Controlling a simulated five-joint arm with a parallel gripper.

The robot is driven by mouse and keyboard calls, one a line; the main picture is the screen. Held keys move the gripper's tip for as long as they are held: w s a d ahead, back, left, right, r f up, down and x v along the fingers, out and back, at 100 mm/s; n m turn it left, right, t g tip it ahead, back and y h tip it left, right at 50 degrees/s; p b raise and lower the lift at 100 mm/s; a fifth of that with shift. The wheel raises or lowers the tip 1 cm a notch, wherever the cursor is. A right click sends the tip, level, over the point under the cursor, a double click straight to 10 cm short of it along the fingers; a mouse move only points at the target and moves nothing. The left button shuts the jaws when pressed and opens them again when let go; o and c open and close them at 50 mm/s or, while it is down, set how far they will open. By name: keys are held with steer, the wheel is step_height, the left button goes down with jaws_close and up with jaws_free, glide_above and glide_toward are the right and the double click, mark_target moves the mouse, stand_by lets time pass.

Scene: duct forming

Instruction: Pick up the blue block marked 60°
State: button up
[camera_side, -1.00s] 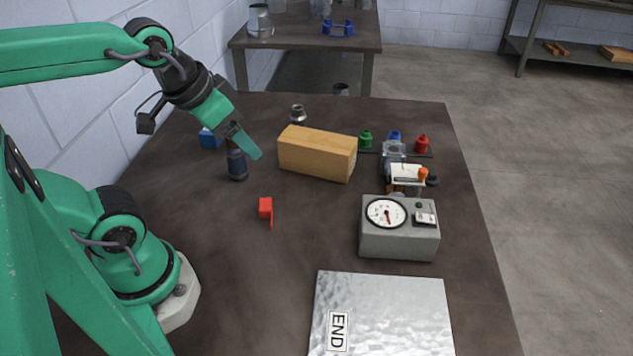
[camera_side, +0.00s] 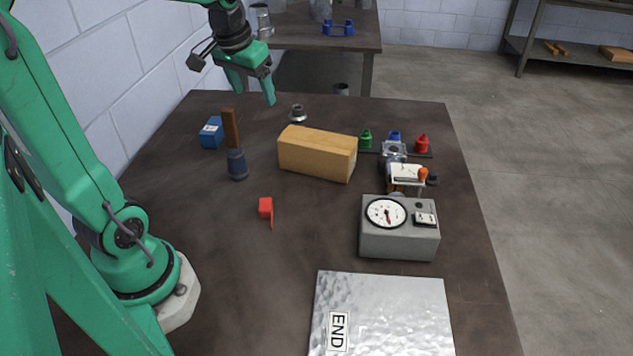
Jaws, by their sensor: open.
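A blue block (camera_side: 212,132) with a pale label on one face sits on the dark table (camera_side: 320,230) near its left edge. The label is too small to read. My gripper (camera_side: 254,92) is open and empty, with its fingers pointing down. It is up and to the right of the blue block in the picture, apart from it. The block is in full view except where the upright brown handle stands close to its right side.
A mallet-like tool (camera_side: 236,155) with a brown handle stands right of the block. A wooden block (camera_side: 317,153), a metal fitting (camera_side: 297,113), a red piece (camera_side: 266,208) and a grey gauge box (camera_side: 398,230) are nearby.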

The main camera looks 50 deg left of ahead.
steer(key=w+a+f+n+g, duration=0.1)
steer(key=w+a+f, duration=0.15)
steer(key=a, duration=0.45)
steer(key=w+a+f+n+g, duration=0.1)
steer(key=a+f, duration=0.2)
steer(key=a, duration=0.4)
steer(key=n+g+h, duration=0.1)
steer(key=n, duration=0.2)
glide_above(212, 126)
steer(key=d, duration=0.1)
step_height(212, 126, down, 10)
steer(key=shift+w+r, duration=0.15)
steer(key=shift+r, duration=0.05)
steer(key=shift+s+a+f, duration=0.2)
steer(key=shift+a+f, duration=0.1)
steer(key=shift+a, duration=0.05)
steer(key=shift+f, duration=1.35)
steer(key=shift+f, duration=0.1)
steer(key=shift+a+f, duration=0.15)
steer(key=shift+f, duration=2.3)
steer(key=shift+f, duration=0.25)
steer(key=shift+c, duration=0.2)
